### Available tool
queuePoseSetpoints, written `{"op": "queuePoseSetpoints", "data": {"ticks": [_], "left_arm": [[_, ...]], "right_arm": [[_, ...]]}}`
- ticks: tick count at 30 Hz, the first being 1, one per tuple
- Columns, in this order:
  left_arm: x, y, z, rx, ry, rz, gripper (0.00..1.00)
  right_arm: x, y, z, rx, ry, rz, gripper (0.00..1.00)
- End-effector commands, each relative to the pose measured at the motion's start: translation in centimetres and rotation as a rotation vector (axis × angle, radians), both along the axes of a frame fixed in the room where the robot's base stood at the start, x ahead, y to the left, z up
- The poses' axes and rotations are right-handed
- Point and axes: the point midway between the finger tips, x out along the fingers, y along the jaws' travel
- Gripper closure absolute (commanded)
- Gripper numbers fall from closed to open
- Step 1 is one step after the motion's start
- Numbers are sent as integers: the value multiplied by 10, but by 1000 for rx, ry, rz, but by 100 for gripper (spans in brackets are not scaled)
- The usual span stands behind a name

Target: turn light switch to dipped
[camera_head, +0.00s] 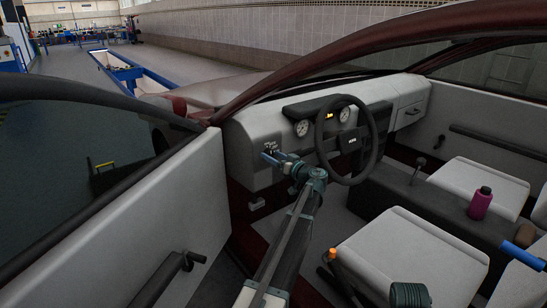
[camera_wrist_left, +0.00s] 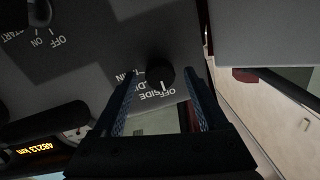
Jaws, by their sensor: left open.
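The light switch is a black round knob (camera_wrist_left: 160,78) on the grey dashboard in the left wrist view. Printed words beside it read OFF, SIDE, a partly hidden word starting DI, and MAIN, all upside down. A white mark on the knob points down in the picture, by OFF. My left gripper (camera_wrist_left: 163,92) is open, with one blue-padded finger on each side of the knob; I cannot tell whether they touch it. In the head view my left gripper (camera_head: 270,153) is at the dashboard left of the steering wheel, and hides the knob. My right gripper is not in view.
The steering wheel (camera_head: 347,140) is right of my left gripper. The open car door (camera_head: 130,225) stands to the left. An ignition switch (camera_wrist_left: 38,12) is at the wrist view's top left. A pink bottle (camera_head: 480,203) stands on the centre console.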

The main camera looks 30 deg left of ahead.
Motion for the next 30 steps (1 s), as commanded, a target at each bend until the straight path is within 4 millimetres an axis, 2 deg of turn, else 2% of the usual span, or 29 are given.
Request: {"op": "queuePoseSetpoints", "data": {"ticks": [6,7,19,30], "left_arm": [[0,0,0,0,0,0,25],[0,0,0,0,0,0,28],[0,0,0,0,0,0,100],[0,0,0,20,49,0,100]], "right_arm": [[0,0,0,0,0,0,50],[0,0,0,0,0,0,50],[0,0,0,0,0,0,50],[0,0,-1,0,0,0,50]]}}
